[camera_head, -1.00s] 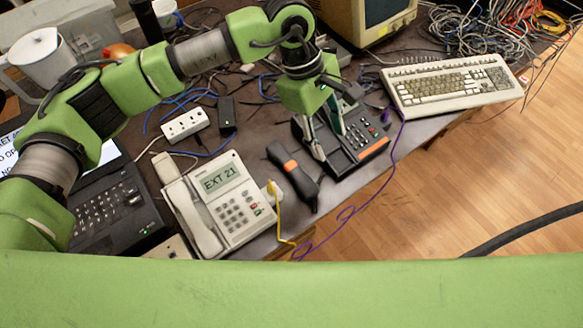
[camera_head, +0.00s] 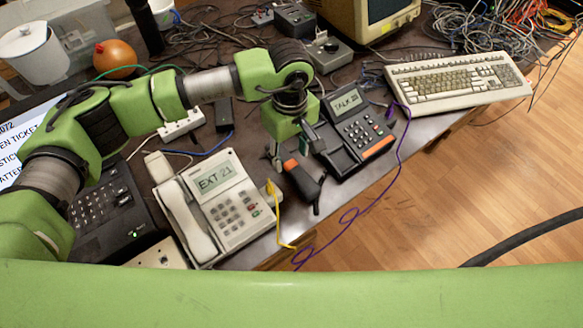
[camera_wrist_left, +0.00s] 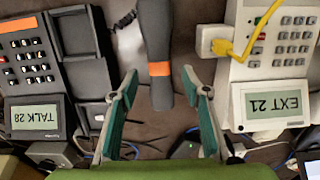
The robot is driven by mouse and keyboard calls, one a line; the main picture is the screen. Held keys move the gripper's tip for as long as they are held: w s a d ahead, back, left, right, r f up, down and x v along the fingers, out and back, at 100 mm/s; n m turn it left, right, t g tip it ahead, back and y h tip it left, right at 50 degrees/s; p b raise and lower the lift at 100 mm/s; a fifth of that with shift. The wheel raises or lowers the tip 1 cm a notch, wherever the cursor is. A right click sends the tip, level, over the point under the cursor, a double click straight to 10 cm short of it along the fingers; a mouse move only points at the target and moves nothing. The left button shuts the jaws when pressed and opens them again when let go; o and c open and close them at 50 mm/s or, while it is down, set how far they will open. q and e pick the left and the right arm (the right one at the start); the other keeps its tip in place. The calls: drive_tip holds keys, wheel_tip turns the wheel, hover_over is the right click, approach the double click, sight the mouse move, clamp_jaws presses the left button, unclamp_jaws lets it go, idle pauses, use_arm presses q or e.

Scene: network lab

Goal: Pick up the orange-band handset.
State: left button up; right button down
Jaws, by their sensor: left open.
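The orange-band handset (camera_head: 302,182) is dark with an orange band and lies on the desk between the white phone (camera_head: 220,200) and the dark phone (camera_head: 352,132). In the left wrist view the handset (camera_wrist_left: 155,45) lies ahead, its banded end near the fingertips. My left gripper (camera_head: 292,155) hangs over the banded end, pointing down. In the left wrist view the left gripper (camera_wrist_left: 160,83) is open and empty, its fingers on either side of the handset's line. The gripper partly hides the handset's far end in the head view. My right gripper is not in view.
A yellow cable plug (camera_head: 272,190) and cable sit beside the handset. A purple cable (camera_head: 372,200) loops off the desk's front edge. A beige keyboard (camera_head: 457,80) lies at the right. Cables and a power strip (camera_head: 181,125) clutter the desk behind.

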sight(292, 164)
use_arm(q)
wheel_tip(292, 164, down, 4)
drive_tip(key=shift+s+d+f+b, duration=0.1)
drive_tip(key=shift+d+f+b, duration=0.1)
drive_tip(key=shift+b, duration=0.3)
clamp_jaws()
drive_tip(key=shift+r, duration=0.1)
